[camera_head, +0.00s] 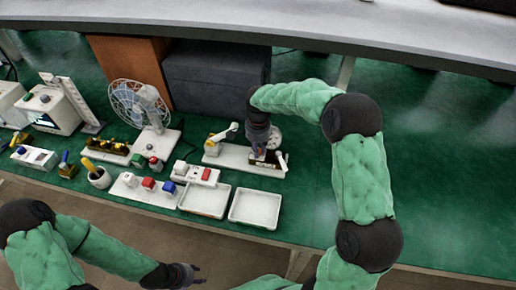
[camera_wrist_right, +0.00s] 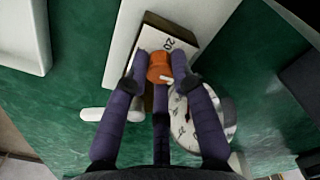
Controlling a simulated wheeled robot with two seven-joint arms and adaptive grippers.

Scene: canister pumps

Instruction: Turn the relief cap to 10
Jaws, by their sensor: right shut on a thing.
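The relief cap (camera_wrist_right: 160,67) is a small orange knob with a white mark on its lower right side. It sits on a dark-sided block whose pale top plate (camera_wrist_right: 172,42) shows the number 20; no 10 can be read. My right gripper (camera_wrist_right: 160,72) points down at the cap, its fingers closed around it. In the head view my right gripper (camera_head: 261,150) is over the right end of the white pump base (camera_head: 236,156) and hides most of the cap. My left gripper (camera_head: 194,275) is empty, with its fingers apart, low in front of the table.
A round white dial (camera_wrist_right: 186,121) is close beside my right fingers. Two white trays (camera_head: 233,217) lie in front. A fan (camera_head: 140,103) and dark box (camera_head: 212,82) stand behind. The green table is clear at right.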

